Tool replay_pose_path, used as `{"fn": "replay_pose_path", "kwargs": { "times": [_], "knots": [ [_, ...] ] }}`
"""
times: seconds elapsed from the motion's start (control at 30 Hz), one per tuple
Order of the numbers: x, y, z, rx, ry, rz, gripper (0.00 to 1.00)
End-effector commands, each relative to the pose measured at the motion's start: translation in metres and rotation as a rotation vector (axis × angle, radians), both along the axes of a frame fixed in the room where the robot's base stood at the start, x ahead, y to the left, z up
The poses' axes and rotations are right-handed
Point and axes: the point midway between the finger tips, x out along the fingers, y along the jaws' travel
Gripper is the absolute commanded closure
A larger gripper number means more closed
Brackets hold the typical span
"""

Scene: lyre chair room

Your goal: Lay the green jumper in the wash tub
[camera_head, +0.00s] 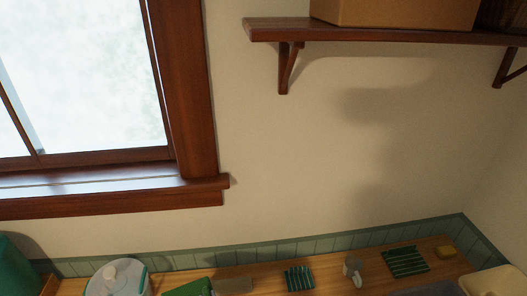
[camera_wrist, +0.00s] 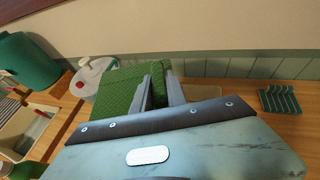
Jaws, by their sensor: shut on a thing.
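The green jumper (camera_wrist: 122,88) is a textured green block of cloth in the wrist view. My gripper (camera_wrist: 163,74) is shut on its right part, with the grey fingers close together. A green patch at the bottom edge of the head view (camera_head: 188,288) looks like the same jumper, mostly cut off. A cream tub (camera_head: 496,281) is partly visible at the lower right of the head view; I cannot tell whether it is the wash tub. A cream-rimmed container (camera_wrist: 22,153) also shows at the left of the wrist view, partly hidden.
A white lidded container (camera_head: 118,283) and a teal bin (camera_head: 14,266) stand on the left of the wooden counter. A shelf (camera_head: 380,33) and window are above.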

Motion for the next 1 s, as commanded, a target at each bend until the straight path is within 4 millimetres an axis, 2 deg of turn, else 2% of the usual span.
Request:
{"fn": "replay_pose_path", "kwargs": {
  "times": [0.03,0.1,0.2,0.3,0.4,0.53,0.87,1.0],
  "knots": [
    [-0.008,-0.027,0.006,0.001,0.005,-0.090,1.00],
    [-0.017,-0.065,0.009,0.001,0.004,-0.208,1.00],
    [-0.030,-0.108,0.013,0.001,0.002,-0.333,1.00],
    [-0.043,-0.138,0.017,0.000,0.003,-0.420,1.00],
    [-0.050,-0.157,0.021,0.001,-0.001,-0.471,1.00],
    [-0.054,-0.167,0.022,0.005,-0.001,-0.500,1.00],
    [-0.054,-0.166,0.021,0.000,-0.001,-0.495,1.00],
    [-0.044,-0.164,0.032,0.001,-0.005,-0.486,1.00]
  ]
}}
